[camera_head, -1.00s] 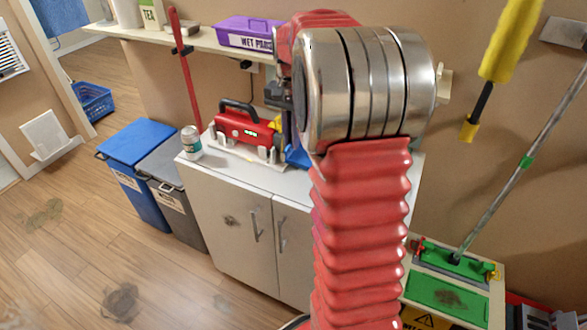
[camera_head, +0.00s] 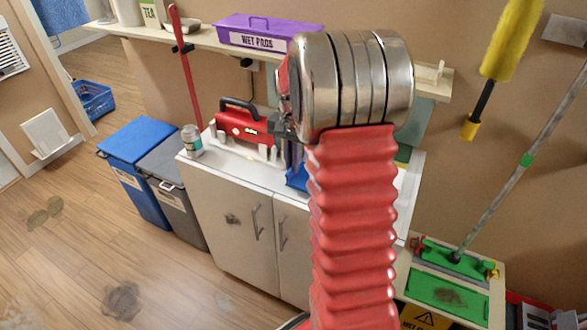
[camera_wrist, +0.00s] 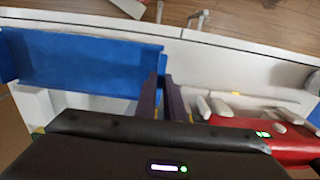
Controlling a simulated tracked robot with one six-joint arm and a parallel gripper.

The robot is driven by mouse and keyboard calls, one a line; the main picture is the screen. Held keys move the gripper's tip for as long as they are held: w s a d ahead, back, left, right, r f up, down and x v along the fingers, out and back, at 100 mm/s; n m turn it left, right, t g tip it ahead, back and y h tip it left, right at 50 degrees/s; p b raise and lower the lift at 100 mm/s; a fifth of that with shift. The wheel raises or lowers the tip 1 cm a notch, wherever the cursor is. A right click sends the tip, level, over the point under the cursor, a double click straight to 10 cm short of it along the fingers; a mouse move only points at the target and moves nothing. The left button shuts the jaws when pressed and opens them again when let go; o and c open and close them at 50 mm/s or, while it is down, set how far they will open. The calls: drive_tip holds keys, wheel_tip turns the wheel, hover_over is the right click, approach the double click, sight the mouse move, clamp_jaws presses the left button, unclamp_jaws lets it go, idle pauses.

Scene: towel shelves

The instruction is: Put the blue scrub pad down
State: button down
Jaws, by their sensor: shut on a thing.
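My gripper (camera_wrist: 164,90) points down over the white counter, its two dark purple fingers close together. A thin blue edge between them looks like the scrub pad, seen edge-on; most of it is hidden. In the head view my gripper (camera_head: 291,150) is partly hidden by my arm, just right of the red machine. A broad blue flat-sided piece (camera_wrist: 80,62) lies left of the fingers in the wrist view. Blue also shows under the gripper in the head view (camera_head: 297,178). I cannot tell whether the pad touches the surface below.
A red machine (camera_head: 243,124) stands on the white counter (camera_head: 225,162), with a jar (camera_head: 191,140) at the left end. A shelf above holds a purple wet pads box (camera_head: 268,30). A blue bin (camera_head: 138,140) and a grey bin stand left of the cabinet.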

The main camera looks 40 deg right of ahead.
drive_tip(key=shift+f, duration=1.4)
drive_tip(key=c, duration=1.9)
unclamp_jaws()
drive_tip(key=shift+o, duration=0.2)
wheel_tip(320, 180, up, 12)
drive_tip(key=shift+a, duration=0.1)
